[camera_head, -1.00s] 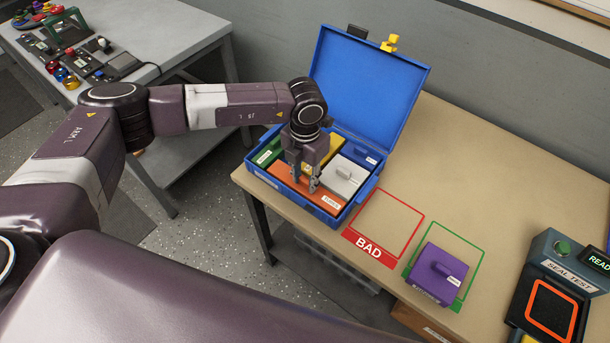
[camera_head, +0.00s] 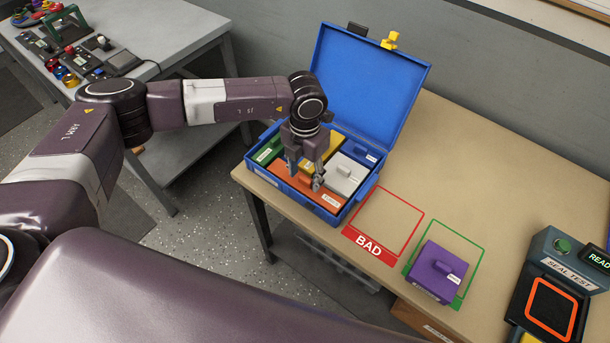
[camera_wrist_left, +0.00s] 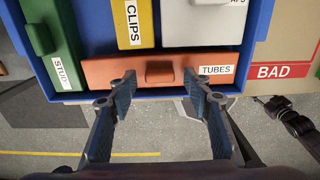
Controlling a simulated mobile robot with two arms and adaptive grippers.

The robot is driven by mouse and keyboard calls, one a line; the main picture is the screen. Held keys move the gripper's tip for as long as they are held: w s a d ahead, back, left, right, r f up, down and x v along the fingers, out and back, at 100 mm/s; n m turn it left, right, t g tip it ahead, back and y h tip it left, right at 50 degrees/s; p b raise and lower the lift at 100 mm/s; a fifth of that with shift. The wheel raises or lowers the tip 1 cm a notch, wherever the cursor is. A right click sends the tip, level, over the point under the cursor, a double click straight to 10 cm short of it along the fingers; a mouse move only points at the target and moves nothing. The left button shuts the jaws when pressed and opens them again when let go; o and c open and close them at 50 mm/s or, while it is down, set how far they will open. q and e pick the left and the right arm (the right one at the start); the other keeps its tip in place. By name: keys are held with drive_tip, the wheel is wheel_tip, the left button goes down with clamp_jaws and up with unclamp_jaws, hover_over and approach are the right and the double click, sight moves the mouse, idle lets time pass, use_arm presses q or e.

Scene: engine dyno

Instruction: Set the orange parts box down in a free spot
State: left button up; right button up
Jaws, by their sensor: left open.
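The orange parts box (camera_head: 297,185), labelled TUBES, lies in the front compartment of the open blue case (camera_head: 346,213). It also shows in the left wrist view (camera_wrist_left: 190,66), with a small handle in the middle of its top. My left gripper (camera_head: 306,182) is over the orange box, pointing down. In the left wrist view my left gripper (camera_wrist_left: 158,88) is open, its two fingers spread on either side of the handle with nothing between them. I cannot tell whether the fingertips touch the box.
Green (camera_head: 268,151), yellow (camera_head: 327,148), grey (camera_head: 347,176) and blue (camera_head: 362,152) boxes share the case. On the bench (camera_head: 500,170), the red BAD outline (camera_head: 407,207) is empty. A purple box (camera_head: 437,268) sits in the green outline; the seal tester (camera_head: 565,285) stands at right.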

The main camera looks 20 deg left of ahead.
sight(305, 179)
use_arm(q)
wheel_tip(305, 179, up, 11)
drive_tip(key=b, duration=0.2)
idle(0.5)
